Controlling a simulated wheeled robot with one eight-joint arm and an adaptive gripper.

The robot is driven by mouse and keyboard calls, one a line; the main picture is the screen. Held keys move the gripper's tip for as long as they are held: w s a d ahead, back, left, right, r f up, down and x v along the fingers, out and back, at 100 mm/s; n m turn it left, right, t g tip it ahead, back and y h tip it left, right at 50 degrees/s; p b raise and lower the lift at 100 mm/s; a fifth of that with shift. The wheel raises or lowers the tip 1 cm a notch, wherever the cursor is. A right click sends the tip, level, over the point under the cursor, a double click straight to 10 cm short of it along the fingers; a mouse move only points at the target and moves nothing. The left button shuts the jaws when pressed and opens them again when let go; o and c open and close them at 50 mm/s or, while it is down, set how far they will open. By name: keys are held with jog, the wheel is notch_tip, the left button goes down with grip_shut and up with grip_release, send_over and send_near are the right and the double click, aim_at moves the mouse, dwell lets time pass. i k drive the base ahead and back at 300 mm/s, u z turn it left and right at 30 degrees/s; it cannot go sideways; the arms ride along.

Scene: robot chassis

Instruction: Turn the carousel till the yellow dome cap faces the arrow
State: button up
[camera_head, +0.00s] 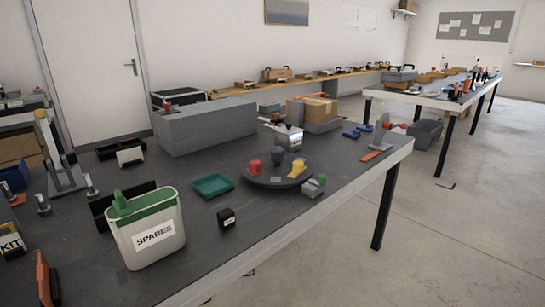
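The carousel (268,182) is a dark round disc on the near table, right of the middle. A red cap (254,167) stands on its left side, and a yellow cap (297,168) on its right side. A dark grey knob-like piece (279,154) rises between them, towards the back. A small grey block (312,188) with a green piece on it (322,179) sits at the disc's front right edge. I cannot make out an arrow at this size. My gripper is not in view.
A green tray (212,186) and a small black block (226,219) lie left of the carousel. A white SPARES bin (153,239) stands nearer. A long grey box (205,127) and a white container (287,137) stand behind. The table's front edge is close to the carousel.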

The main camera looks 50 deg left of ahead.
aim_at(277, 162)
jog(key=u, duration=0.85)
jog(key=i, duration=0.25)
jog(key=u, duration=0.55)
